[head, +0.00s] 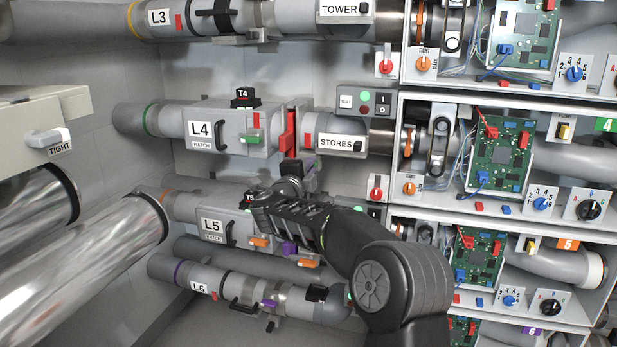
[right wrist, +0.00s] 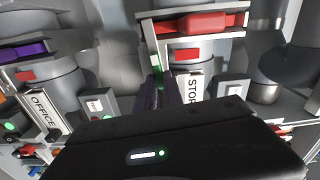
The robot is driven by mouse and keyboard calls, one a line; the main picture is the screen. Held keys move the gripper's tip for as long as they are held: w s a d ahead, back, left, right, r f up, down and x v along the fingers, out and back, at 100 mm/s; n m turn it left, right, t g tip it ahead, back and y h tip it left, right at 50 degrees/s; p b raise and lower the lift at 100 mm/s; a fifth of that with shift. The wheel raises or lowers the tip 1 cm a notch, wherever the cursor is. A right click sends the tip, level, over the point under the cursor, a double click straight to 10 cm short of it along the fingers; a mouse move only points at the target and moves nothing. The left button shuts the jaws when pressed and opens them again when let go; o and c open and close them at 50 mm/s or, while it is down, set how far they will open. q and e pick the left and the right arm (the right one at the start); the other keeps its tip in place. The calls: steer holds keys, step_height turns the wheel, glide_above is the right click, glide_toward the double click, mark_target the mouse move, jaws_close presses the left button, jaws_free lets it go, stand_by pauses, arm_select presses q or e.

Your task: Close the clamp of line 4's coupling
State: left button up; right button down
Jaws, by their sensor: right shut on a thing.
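Line 4's pipe carries the L4 hatch box (head: 230,128) and meets the STORES pipe (head: 336,144) at a coupling. The coupling's red clamp (head: 290,132) stands upright in the head view. In the right wrist view the red clamp (right wrist: 204,22) lies in a pale frame (right wrist: 151,32). My right gripper (head: 291,166) is at the clamp's lower end, its fingers pointing up. It also shows in the right wrist view (right wrist: 156,88), reaching the frame's near left part. It is shut on part of the clamp; the gripped part is mostly hidden. My left gripper is not in view.
A button box (head: 364,102) sits above STORES. Racks with circuit boards (head: 500,145) fill the right side. Large shiny pipes (head: 85,260) stand at the left.

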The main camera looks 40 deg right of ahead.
steer(key=shift+f+m+b, duration=0.15)
steer(key=shift+m+b, duration=0.3)
steer(key=shift+m, duration=0.25)
steer(key=c, duration=1.5)
jaws_free()
steer(key=shift+o, duration=0.2)
steer(key=shift+a, duration=0.1)
steer(key=v, duration=0.7)
steer(key=shift+s+a, duration=0.25)
steer(key=shift+a, duration=0.05)
steer(key=shift+w, duration=0.1)
